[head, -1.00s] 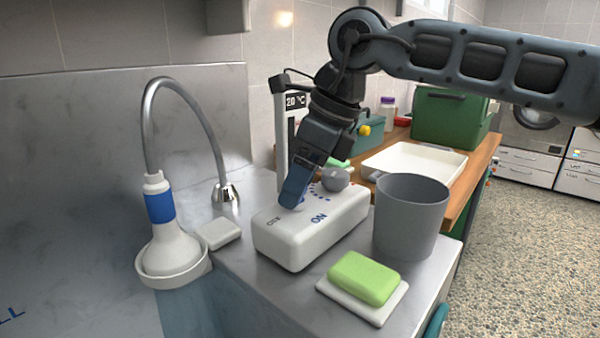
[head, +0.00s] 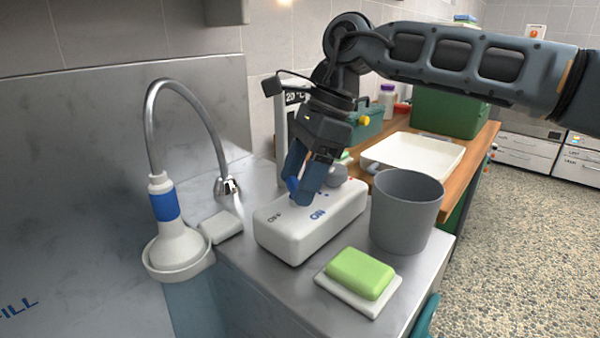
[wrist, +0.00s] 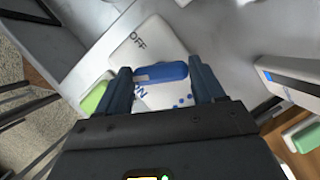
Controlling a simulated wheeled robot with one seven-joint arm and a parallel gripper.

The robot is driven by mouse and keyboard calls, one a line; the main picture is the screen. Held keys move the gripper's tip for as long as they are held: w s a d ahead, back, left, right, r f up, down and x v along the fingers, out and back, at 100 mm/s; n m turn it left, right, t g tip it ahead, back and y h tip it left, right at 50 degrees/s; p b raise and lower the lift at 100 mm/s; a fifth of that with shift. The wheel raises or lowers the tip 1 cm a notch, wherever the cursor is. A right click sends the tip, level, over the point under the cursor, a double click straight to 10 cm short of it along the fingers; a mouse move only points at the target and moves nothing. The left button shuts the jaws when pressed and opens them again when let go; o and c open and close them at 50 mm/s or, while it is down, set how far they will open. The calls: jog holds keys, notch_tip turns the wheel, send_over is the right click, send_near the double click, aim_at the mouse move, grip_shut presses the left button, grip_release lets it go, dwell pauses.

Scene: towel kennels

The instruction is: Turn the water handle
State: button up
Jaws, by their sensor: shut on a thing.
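A white control box (head: 290,237) with OFF and ON printed in blue and dark letters stands on the steel counter. Its blue water handle (wrist: 160,72) spans the space between my two fingers in the wrist view, between the OFF and ON labels. My gripper (head: 299,193) points down at the box top and is shut on the handle. In the head view the fingers hide most of the handle; a blue bit (head: 292,184) shows between them.
A grey bin (head: 405,218) stands just right of the box. A green soap (head: 360,273) on a white dish lies in front. A curved tap hose and blue-banded shower head (head: 164,205) are at left.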

dwell(0.4)
jog(key=o, duration=1)
jog(key=shift+o, duration=0.2)
jog(key=shift+r, duration=0.1)
jog(key=v, duration=0.7)
jog(key=shift+d+r, duration=0.15)
jog(key=shift+r, duration=0.1)
